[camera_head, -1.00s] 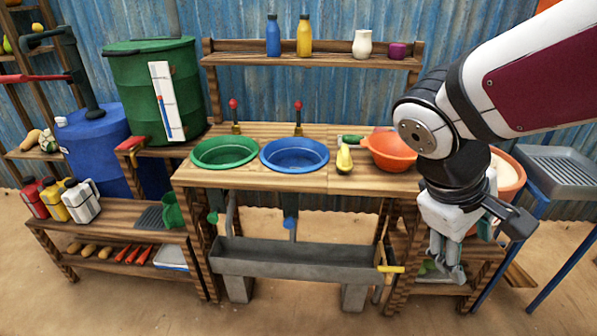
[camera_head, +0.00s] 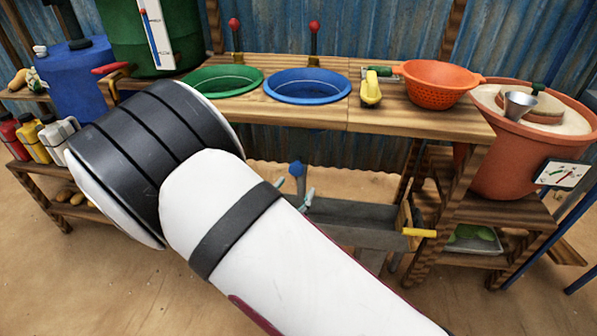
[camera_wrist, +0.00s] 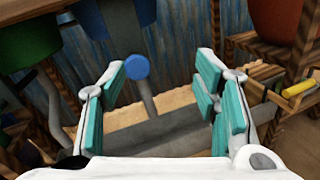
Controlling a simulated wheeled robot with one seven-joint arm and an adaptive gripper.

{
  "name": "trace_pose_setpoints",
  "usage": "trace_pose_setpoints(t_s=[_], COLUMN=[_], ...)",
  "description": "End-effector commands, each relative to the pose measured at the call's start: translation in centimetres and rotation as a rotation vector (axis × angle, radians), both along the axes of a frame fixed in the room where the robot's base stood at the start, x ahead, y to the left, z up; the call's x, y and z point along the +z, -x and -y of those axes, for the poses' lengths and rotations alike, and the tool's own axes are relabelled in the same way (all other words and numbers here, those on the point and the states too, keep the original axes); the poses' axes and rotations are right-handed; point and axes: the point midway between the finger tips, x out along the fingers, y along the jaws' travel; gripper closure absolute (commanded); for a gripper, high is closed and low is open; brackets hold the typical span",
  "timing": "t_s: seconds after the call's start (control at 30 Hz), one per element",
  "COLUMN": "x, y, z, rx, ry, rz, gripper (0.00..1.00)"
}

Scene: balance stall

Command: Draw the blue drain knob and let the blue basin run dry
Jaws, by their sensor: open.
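The blue basin (camera_head: 308,88) is set in the wooden counter. Whether it holds water I cannot tell. The round blue drain knob (camera_head: 297,169) is below it, on the drain pipe over the grey trough. In the wrist view the blue knob (camera_wrist: 137,66) lies ahead, between the lines of the two fingers and nearer the left one. The blue basin's underside (camera_wrist: 128,12) is above it. My gripper (camera_wrist: 162,78) is open and empty, its teal pads wide apart, short of the knob. In the head view my arm hides most of the gripper.
The green basin (camera_head: 222,80) is left of the blue one. The grey trough (camera_head: 350,222) with a yellow handle (camera_head: 419,232) runs below. The counter's front edge overhangs the knob.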

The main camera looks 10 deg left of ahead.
Motion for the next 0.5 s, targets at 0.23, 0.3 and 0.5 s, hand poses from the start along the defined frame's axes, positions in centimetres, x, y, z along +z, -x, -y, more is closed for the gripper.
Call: trace_pose_setpoints(t_s=[0.23, 0.3, 0.5], x=[-3.7, -3.7, -3.7], y=[0.3, -0.2, -3.5], z=[-3.2, -3.1, -2.5], rx=[0.128, 0.129, 0.126], ry=[0.07, 0.07, 0.068], rz=[0.006, 0.006, 0.006], gripper=[0.44, 0.44, 0.44])
